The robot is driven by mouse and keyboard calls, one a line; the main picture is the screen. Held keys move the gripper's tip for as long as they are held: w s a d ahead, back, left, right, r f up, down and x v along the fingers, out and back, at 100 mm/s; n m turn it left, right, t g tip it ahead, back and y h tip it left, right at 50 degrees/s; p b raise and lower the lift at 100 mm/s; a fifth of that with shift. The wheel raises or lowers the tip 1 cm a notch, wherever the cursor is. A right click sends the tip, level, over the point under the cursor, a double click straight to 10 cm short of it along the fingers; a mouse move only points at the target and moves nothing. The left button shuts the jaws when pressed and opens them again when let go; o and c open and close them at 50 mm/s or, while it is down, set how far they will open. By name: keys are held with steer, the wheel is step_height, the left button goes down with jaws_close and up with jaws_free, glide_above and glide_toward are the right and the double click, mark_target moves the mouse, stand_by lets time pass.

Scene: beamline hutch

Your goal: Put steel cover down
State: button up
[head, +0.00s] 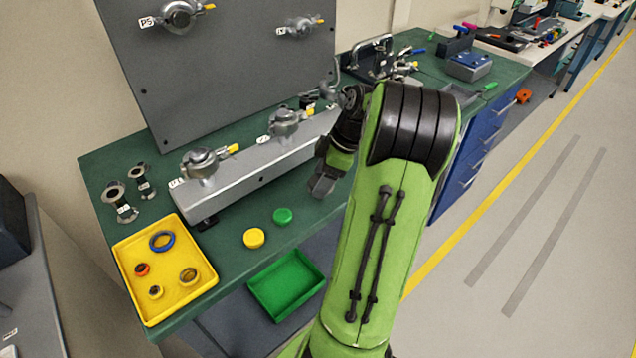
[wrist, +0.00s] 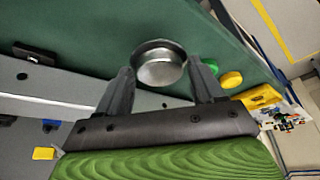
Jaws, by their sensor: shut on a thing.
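The steel cover (wrist: 160,72) is a round, shallow silvery cup with a darker rim, between my fingers in the wrist view. My gripper (wrist: 161,66) is shut on it, one dark finger on each side. Green bench top (wrist: 100,32) shows behind the cover; I cannot tell whether the cover touches it. In the head view my gripper (head: 322,184) is low over the bench, just in front of the grey manifold block (head: 262,165), and the cover cannot be made out there.
A green cap (head: 283,215) and a yellow cap (head: 254,238) lie left of my gripper. A yellow tray (head: 150,246) holds several rings. A green tray (head: 287,286) sits at the front. Valves stand on the block. Bench between block and caps is clear.

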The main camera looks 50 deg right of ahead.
step_height(320, 180, down, 4)
steer(key=shift+r+b, duration=0.15)
steer(key=shift+b, duration=0.3)
steer(key=shift+f, duration=0.2)
steer(key=o, duration=1.1)
